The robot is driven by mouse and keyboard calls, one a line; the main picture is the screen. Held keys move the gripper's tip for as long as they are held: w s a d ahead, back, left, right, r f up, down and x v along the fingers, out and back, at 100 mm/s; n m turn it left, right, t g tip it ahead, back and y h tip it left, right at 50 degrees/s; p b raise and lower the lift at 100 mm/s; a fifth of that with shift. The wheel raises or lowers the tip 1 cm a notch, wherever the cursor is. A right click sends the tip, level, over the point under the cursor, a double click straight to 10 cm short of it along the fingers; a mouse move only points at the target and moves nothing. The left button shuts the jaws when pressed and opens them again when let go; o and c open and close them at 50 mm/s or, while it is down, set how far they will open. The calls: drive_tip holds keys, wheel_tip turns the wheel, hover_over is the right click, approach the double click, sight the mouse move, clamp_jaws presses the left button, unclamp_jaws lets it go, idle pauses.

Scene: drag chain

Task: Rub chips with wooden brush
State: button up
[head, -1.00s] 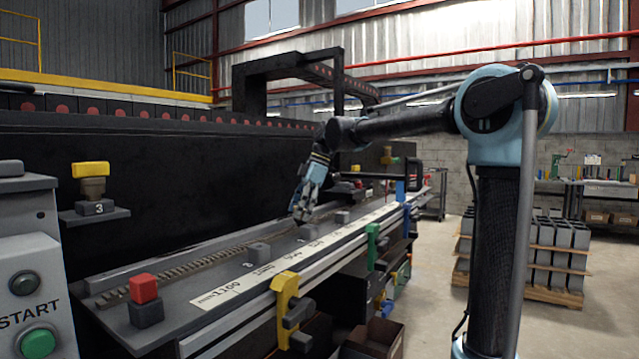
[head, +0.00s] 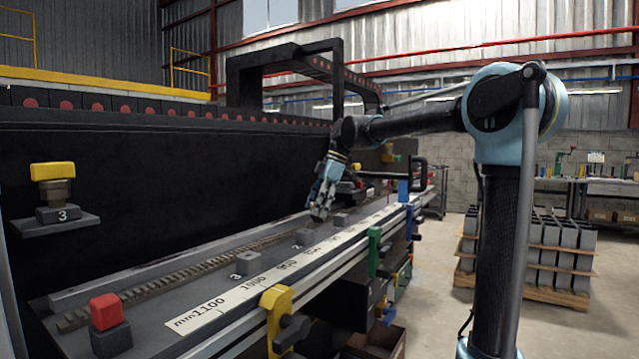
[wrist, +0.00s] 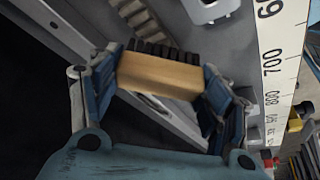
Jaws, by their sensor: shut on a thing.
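My gripper (head: 319,213) reaches down over the far part of the dark bench ledge in the head view. In the wrist view my gripper (wrist: 163,88) is shut on the wooden brush (wrist: 158,74), its two blue fingers at the block's ends. The brush is a pale wooden block with dark bristles along its far edge. A ribbed strip (wrist: 140,18) lies just beyond the bristles. In the head view this ribbed strip (head: 175,282) runs along the ledge. I cannot tell whether the bristles touch anything. I cannot make out any chips.
A white millimetre scale (head: 245,296) runs along the ledge's front. Grey blocks (head: 248,262) and a red-topped block (head: 108,312) stand on the ledge. Yellow (head: 277,318) and green (head: 374,248) clamps hang at its edge. A dark machine wall (head: 150,180) rises behind.

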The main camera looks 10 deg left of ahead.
drive_tip(key=shift+w+d, duration=0.15)
drive_tip(key=shift+w, duration=0.25)
drive_tip(key=shift+w+d+r, duration=0.1)
drive_tip(key=shift+w+r, duration=0.05)
drive_tip(key=shift+w, duration=0.15)
wheel_tip(320, 180, up, 2)
drive_tip(key=shift+s+d+r, duration=0.1)
drive_tip(key=shift+d+r, duration=0.05)
drive_tip(key=shift+r, duration=0.1)
drive_tip(key=shift+a+r, duration=0.2)
drive_tip(key=shift+r, duration=2.5)
